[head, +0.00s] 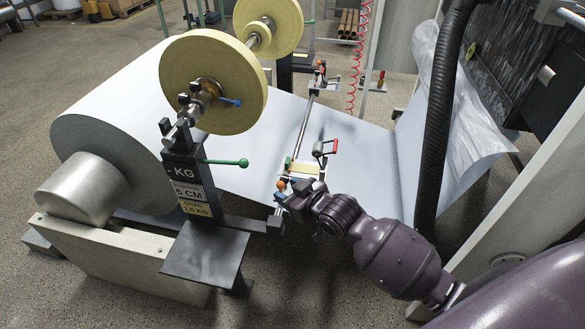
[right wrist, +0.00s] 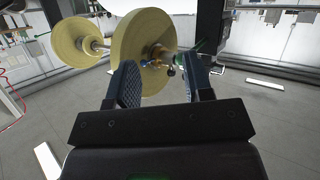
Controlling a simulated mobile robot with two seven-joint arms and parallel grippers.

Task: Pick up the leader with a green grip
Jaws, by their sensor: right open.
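A lever with a green grip (head: 243,163) sticks out to the right from the dark post marked KG. I cannot tell whether this is the leader. A cream strip (head: 305,168) lies on the cross bar over the white paper, beside a red-gripped handle (head: 334,144). My right gripper (head: 284,196) is near the bar's front end, below the cream strip and right of the post. In the right wrist view its jaws (right wrist: 165,80) are apart with nothing held between them. Yellow tape rolls show beyond them. My left gripper is not in view.
A large white paper roll (head: 110,130) rests on the left, its sheet running right. Yellow tape rolls (head: 213,82) hang on a shaft above it. A black hose (head: 438,110) drops on the right. An orange knob (head: 281,184) sits close to my right gripper.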

